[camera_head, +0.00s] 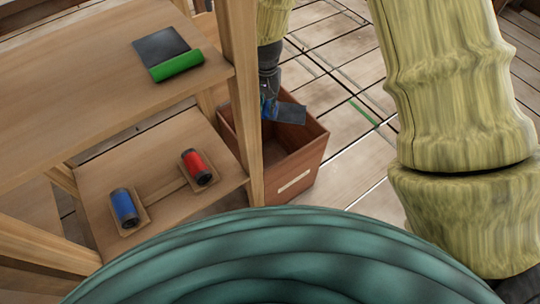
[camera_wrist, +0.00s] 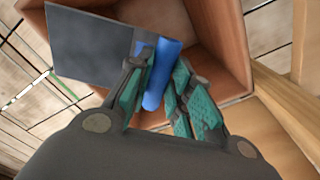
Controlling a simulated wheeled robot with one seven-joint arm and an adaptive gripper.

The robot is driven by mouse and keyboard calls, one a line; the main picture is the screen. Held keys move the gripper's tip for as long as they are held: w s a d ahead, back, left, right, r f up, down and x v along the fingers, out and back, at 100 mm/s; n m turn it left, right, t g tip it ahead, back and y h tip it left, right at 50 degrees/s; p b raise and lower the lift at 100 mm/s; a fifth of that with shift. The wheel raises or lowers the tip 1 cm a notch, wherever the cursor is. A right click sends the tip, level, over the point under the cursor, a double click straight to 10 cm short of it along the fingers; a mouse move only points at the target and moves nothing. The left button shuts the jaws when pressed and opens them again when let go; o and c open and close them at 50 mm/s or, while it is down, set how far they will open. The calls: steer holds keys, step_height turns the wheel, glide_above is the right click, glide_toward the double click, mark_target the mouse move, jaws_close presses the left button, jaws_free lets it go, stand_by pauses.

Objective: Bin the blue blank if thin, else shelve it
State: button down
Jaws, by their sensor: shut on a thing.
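The blue blank is a flat dark grey plate with a round blue grip along one edge. In the wrist view its grip (camera_wrist: 162,75) is between the fingers of my gripper (camera_wrist: 160,84), and its plate (camera_wrist: 88,45) sticks out to the left. My gripper (camera_head: 268,98) is shut on the grip and holds the blank (camera_head: 290,114) over the open brown bin (camera_head: 308,160), above its rim in the head view. The plate shows mostly face-on, so I cannot tell its thickness. The wooden shelf (camera_head: 60,110) stands left of the bin.
A green-gripped blank (camera_head: 176,64) lies on the upper shelf board. On the lower board (camera_head: 150,165), a blue cylinder (camera_head: 124,207) and a red cylinder (camera_head: 197,167) sit on small wooden plates. A shelf post (camera_head: 243,100) stands close beside the bin. The plank floor to the right is clear.

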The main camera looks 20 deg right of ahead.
steer(key=shift+f+b, duration=2.5)
steer(key=shift+f, duration=0.05)
steer(key=c, duration=1.2)
jaws_free()
step_height(320, 180, up, 12)
steer(key=shift+r, duration=0.1)
